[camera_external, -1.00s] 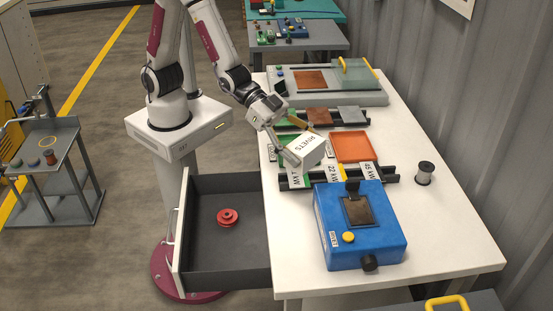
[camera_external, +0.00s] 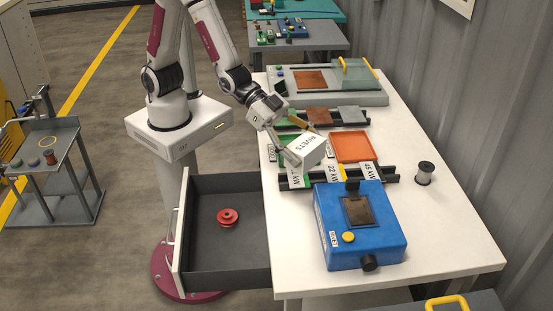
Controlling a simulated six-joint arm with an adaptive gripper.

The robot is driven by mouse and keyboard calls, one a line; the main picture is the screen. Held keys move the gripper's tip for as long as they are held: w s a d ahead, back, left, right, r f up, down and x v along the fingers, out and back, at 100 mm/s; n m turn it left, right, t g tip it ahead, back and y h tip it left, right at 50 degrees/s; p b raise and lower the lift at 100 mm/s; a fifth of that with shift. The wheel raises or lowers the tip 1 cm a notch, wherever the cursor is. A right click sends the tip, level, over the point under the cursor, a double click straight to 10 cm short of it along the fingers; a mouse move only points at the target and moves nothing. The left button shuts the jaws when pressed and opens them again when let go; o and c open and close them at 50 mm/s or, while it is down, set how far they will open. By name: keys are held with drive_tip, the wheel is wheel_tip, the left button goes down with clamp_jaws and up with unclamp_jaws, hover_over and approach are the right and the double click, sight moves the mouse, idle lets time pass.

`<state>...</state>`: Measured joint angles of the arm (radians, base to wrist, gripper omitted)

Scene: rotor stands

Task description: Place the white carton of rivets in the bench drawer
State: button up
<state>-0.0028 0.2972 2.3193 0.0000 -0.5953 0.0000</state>
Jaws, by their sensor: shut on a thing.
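The white carton of rivets (camera_external: 308,151), lettered RIVETS, is tilted in the grip of my gripper (camera_external: 293,153) over the left part of the bench. My gripper is shut on the carton at its left side. Whether the carton is clear of the rack beneath it I cannot tell. The bench drawer (camera_external: 224,184) stands open at the bench's left side, below and to the left of the carton. A red spool-like part (camera_external: 228,217) lies on the drawer floor, and the rest of the floor is bare.
A black rack with labelled plates (camera_external: 340,176) and an orange tray (camera_external: 352,147) lie close to the carton. A blue box (camera_external: 360,226) stands nearer the front. A wire spool (camera_external: 424,173) stands at right. The bench's front right is clear.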

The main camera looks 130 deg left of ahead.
drive_tip(key=a+f+n+y, duration=0.2)
drive_tip(key=a+f, duration=0.2)
drive_tip(key=a, duration=0.6)
drive_tip(key=n+g+y, duration=0.4)
drive_tip(key=n+y, duration=0.3)
hover_over(378, 139)
wheel_tip(378, 139, down, 4)
drive_tip(key=shift+w+f, duration=0.1)
drive_tip(key=shift+f, duration=0.1)
drive_tip(key=shift+f, duration=0.15)
drive_tip(key=shift+f, duration=3)
drive_tip(key=shift+f, duration=1.85)
drive_tip(key=shift+f, duration=0.15)
